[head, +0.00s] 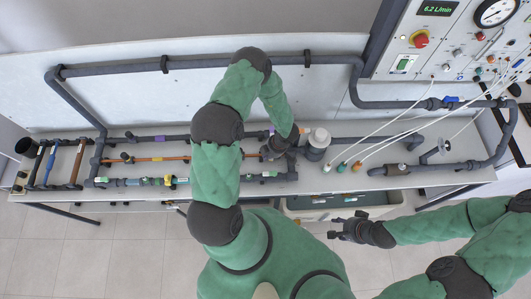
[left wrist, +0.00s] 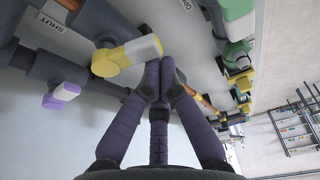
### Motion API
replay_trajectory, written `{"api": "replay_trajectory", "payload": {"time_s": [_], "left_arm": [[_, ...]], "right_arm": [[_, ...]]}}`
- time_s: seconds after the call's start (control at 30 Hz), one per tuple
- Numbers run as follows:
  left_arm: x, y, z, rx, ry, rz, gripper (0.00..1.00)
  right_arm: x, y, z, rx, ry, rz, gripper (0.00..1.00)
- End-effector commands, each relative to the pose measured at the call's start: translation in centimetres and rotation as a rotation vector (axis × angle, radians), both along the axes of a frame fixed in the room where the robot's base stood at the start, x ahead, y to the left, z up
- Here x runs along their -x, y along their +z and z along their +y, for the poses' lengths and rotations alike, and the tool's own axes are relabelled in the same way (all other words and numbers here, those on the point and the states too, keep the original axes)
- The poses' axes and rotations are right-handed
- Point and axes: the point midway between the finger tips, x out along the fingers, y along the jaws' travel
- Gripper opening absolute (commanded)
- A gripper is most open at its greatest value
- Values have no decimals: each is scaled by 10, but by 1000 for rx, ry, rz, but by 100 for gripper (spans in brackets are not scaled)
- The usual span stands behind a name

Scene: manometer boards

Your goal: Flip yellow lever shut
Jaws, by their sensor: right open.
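The yellow lever (left wrist: 122,57) shows in the left wrist view, with a pale grey end, on a dark pipe fitting between a SHUT label (left wrist: 52,24) and an OPEN label (left wrist: 185,5). My left gripper (left wrist: 163,68) has its fingertips drawn together just beside the lever's pale end. I cannot tell whether they touch it. I see nothing between the fingertips. In the head view my left gripper (head: 270,154) is over the pipes at mid-bench, and I cannot make out the lever there. My right gripper (head: 340,230) is open and empty, in front of the bench.
A purple lever (left wrist: 65,92) sits near the yellow one in the left wrist view. Green and yellow valve parts lie along a pipe at right. In the head view, a control panel (head: 458,50) stands back right, with white tubes below it. A grey tub (head: 300,214) is below the bench.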

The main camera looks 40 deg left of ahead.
Motion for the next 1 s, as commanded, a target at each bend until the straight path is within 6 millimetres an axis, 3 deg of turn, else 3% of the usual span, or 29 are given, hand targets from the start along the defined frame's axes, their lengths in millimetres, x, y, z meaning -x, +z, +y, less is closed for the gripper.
{"api": "replay_trajectory", "payload": {"time_s": [1.0], "left_arm": [[-16, 0, 3, 0, -10, -1, 0]], "right_arm": [[0, 3, 0, 0, 0, 0, 45]]}}
